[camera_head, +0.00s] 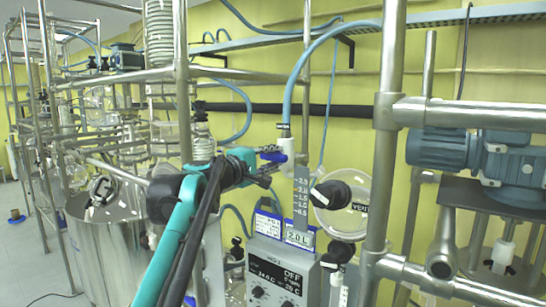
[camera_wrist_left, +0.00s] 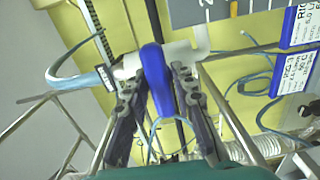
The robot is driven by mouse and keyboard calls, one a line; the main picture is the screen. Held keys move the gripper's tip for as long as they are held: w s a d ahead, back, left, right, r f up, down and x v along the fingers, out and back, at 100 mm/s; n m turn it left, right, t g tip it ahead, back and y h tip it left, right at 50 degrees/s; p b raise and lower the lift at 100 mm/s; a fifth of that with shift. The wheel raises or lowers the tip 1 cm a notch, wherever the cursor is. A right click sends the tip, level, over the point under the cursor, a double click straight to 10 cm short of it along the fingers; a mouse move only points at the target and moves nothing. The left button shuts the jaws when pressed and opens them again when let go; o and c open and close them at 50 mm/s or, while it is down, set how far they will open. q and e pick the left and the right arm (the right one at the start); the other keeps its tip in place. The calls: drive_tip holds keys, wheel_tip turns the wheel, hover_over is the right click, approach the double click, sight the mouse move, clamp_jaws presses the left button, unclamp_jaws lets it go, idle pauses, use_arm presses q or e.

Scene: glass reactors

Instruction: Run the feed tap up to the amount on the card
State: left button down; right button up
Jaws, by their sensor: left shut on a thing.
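The feed tap has a white body (camera_head: 287,146) and a blue handle (camera_head: 272,156), under a light blue hose. A graduated tube (camera_head: 301,190) with marks from 0.5 to 2.5 hangs below it; its liquid level is too small to tell. A card (camera_head: 299,238) reading "2.0 L" sits below the tube. My left gripper (camera_head: 264,166) is shut on the blue handle. In the left wrist view, the blue handle (camera_wrist_left: 157,80) lies between the two dark fingers, in front of the white tap body (camera_wrist_left: 185,56). My right gripper is not in view.
A black vent knob (camera_head: 330,195) on a round glass part stands right of the tube. A control box (camera_head: 282,272) showing "OFF" is below. A steel post (camera_head: 387,150) and a blue motor (camera_head: 440,148) are at right. A steel vessel (camera_head: 105,240) stands at left.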

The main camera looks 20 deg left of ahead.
use_arm(q)
drive_tip(key=c, duration=1.4)
unclamp_jaws()
drive_tip(key=v, duration=1.2)
